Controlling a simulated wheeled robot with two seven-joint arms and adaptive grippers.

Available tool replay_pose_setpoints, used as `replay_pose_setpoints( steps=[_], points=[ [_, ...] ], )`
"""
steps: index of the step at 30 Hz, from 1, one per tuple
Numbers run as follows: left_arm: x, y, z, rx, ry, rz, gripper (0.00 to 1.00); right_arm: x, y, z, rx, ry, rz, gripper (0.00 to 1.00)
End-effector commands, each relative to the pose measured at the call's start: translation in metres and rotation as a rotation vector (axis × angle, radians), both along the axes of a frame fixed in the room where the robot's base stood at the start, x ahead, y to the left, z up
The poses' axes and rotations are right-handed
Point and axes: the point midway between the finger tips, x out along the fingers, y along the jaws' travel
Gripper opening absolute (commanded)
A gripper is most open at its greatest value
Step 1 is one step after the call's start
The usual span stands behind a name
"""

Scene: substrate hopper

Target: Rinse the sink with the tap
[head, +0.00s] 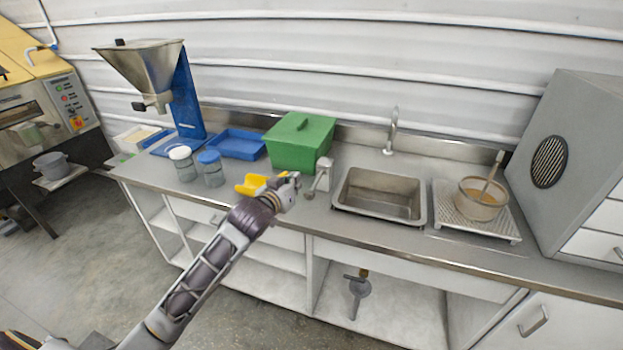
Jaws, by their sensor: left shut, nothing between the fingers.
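The metal sink (380,204) is set into the counter right of the middle, and its basin looks empty. The tap (392,128) is a thin upright spout behind the sink; I cannot make out any water from it. A grey lever-like fitting (319,178) on a pale block stands on the counter just left of the sink. My left gripper (292,181) is shut and empty, over the counter's front part, just left of that fitting. I cannot tell whether they touch. My right gripper is not in view.
A green lidded box (300,143) stands behind my left gripper, and a yellow object (252,185) lies beside it. Jars (213,170) and a blue tray (237,144) are further left. A bowl (481,199) sits on a drainer (447,211) right of the sink. A grey cabinet (570,130) bounds the right.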

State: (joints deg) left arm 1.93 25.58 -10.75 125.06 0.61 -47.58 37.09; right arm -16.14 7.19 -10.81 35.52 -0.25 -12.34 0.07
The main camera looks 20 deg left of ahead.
Motion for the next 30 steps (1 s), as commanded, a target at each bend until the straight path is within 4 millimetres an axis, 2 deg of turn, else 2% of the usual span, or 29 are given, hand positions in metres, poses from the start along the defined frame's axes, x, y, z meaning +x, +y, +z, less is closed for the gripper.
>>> replay_pose_setpoints(
  steps=[4, 17, 23, 30],
  points=[
    [-0.003, -0.002, 0.007, -0.006, -0.007, -0.002, 0.00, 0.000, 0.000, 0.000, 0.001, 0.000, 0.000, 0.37],
    [-0.001, -0.002, 0.006, -0.006, -0.007, -0.001, 0.00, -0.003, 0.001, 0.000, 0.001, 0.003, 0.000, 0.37],
    [0.007, -0.003, 0.004, -0.006, -0.006, -0.001, 0.00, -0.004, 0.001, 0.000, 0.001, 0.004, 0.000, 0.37],
    [0.026, -0.004, 0.000, -0.006, -0.007, 0.000, 0.00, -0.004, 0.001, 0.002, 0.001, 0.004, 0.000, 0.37]
  ],
)
